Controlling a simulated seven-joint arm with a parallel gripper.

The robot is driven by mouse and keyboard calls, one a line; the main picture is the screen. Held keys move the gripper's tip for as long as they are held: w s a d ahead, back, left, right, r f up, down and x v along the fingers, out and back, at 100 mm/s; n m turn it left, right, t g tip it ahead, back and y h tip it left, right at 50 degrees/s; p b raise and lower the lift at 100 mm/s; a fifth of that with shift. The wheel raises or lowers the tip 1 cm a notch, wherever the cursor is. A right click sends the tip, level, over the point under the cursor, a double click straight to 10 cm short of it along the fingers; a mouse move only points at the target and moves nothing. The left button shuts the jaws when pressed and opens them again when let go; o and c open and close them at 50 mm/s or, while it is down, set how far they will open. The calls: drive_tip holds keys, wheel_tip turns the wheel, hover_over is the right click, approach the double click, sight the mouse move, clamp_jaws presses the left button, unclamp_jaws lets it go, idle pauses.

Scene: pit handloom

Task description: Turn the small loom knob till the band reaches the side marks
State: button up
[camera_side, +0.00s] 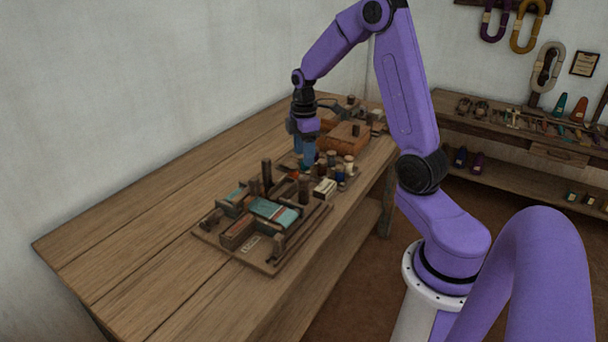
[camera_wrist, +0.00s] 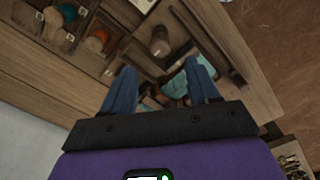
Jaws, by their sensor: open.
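The small loom (camera_side: 235,254) is a wooden board with rails, posts and teal cloth (camera_side: 268,211), lying on the bench. A thin reddish strip crosses the cloth, perhaps the band; I cannot make out the side marks. Upright dark wooden posts stand on the loom, one at its right end (camera_side: 305,189); which piece is the knob is unclear. In the wrist view a round brown wooden piece (camera_wrist: 160,42) and teal cloth (camera_wrist: 176,84) show beyond my fingers. My gripper (camera_side: 305,160) points down beyond the loom's far end, and its blue fingers (camera_wrist: 161,68) are apart with nothing held between them.
Several thread spools (camera_side: 347,163) and a pale box (camera_side: 324,189) stand beside the loom. A brown wooden box (camera_side: 343,137) sits farther back. The near-left bench (camera_side: 130,245) is bare.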

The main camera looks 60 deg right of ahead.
sight(304, 177)
wheel_tip(304, 177, down, 8)
drive_tip(key=shift+r, duration=0.1)
idle(0.4)
drive_tip(key=c, duration=1)
